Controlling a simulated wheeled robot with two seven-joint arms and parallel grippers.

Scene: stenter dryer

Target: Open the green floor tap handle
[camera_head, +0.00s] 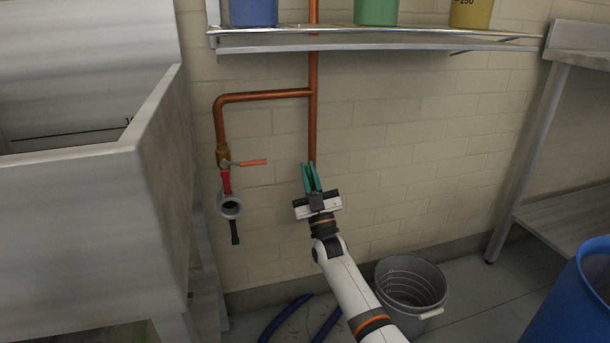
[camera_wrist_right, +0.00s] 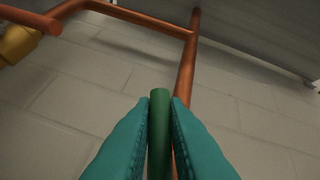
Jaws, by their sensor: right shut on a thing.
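The green tap handle (camera_wrist_right: 159,130) shows in the right wrist view as a green bar between the two teal fingers. My right gripper (camera_wrist_right: 159,118) is shut on it, with one finger against each side. In the head view my right gripper (camera_head: 312,178) is in front of the wall at the lower part of the vertical copper pipe (camera_head: 312,110). There the fingers hide most of the green handle, and the valve body under it cannot be made out. My left gripper is not in view.
An orange-handled tap (camera_head: 250,163) with a grey hose fitting (camera_head: 230,206) is on the pipe branch to the left. A steel sink (camera_head: 150,150) is at the left. A grey bucket (camera_head: 410,285) and blue barrel (camera_head: 580,300) stand at the lower right. A shelf (camera_head: 380,40) is above.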

